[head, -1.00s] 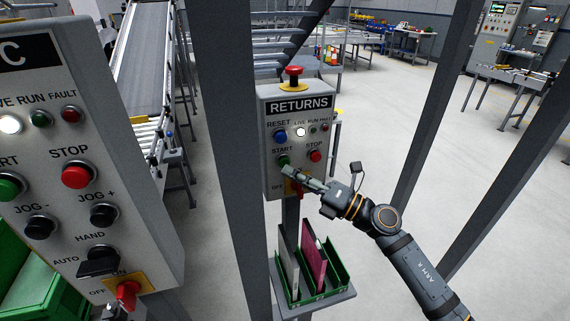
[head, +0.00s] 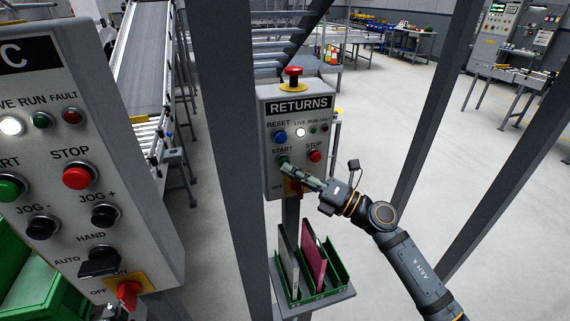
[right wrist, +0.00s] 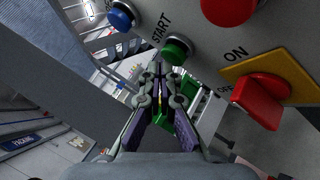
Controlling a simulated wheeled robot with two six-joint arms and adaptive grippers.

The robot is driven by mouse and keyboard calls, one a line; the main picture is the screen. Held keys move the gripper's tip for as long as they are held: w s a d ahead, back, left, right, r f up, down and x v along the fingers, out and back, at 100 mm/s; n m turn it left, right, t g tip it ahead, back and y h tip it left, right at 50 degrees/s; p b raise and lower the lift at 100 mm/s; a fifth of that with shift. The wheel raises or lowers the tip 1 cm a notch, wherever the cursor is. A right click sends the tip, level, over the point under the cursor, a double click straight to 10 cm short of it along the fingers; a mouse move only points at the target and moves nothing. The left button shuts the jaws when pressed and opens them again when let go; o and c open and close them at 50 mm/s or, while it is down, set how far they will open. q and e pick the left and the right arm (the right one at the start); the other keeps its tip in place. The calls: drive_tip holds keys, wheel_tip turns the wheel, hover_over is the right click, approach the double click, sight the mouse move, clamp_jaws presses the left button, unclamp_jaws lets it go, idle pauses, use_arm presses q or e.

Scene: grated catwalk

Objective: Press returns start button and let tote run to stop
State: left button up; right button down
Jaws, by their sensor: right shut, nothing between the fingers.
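The grey returns panel (head: 269,182) stands in the middle of the head view, with a label reading RETURNS. Its green start button (head: 284,160) shows just above my right fingertips; it also shows in the right wrist view (right wrist: 176,50). My right gripper (head: 287,170) is shut and empty, its tips close below the start button. I cannot tell whether they touch it. The white live lamp (head: 300,132) is lit; the run lamp (head: 313,129) looks dark. The red stop button (head: 315,156) is to the right. No tote is clearly seen. My left gripper is not in view.
A red on/off switch (right wrist: 260,101) sits near my right gripper. The blue reset button (head: 280,136) and a red emergency stop (head: 293,71) are higher. Another panel, marked C (head: 75,140), stands left. Grey posts (head: 233,120) flank the returns panel. A green rack (head: 342,274) holds two panels below.

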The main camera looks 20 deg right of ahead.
drive_tip(key=shift+w, duration=0.8)
idle(0.6)
drive_tip(key=shift+s, duration=1.2)
